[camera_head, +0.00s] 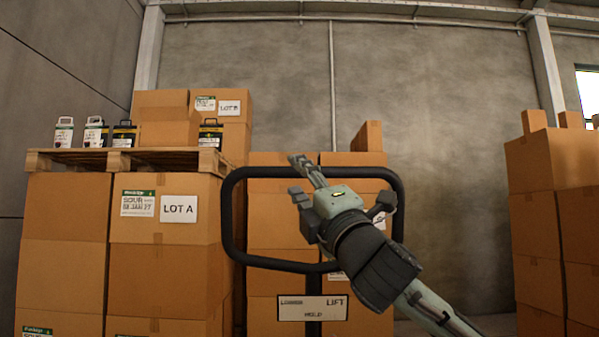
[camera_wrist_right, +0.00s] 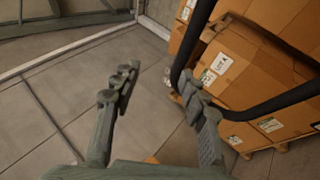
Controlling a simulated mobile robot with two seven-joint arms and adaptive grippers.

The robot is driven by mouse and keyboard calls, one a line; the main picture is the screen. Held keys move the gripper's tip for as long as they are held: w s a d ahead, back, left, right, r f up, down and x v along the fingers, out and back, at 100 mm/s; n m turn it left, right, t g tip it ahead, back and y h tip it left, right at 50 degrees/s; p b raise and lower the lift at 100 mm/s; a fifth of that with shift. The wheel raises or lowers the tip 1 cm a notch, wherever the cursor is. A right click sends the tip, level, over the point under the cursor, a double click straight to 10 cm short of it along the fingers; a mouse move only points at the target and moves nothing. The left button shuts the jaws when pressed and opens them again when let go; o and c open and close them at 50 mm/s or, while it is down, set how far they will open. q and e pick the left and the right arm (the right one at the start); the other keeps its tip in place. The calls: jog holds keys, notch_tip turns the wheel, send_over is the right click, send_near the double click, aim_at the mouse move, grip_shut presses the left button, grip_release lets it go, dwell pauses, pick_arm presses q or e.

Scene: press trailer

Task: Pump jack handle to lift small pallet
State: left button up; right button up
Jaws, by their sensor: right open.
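Stacked cartons (camera_head: 283,232) stand behind the handle. My left gripper is not in view.
A tall LOT A carton stack (camera_head: 165,260) stands at left, with a wooden pallet (camera_head: 125,158) bearing bottles and boxes on top. Another carton stack (camera_head: 560,190) stands at right. The wrist view shows bare tiled floor (camera_wrist_right: 50,125) at left.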

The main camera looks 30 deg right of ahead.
notch_tip(320, 180, up, 10)
dwell(0.5)
jog(key=shift+f, duration=0.1)
dwell(0.4)
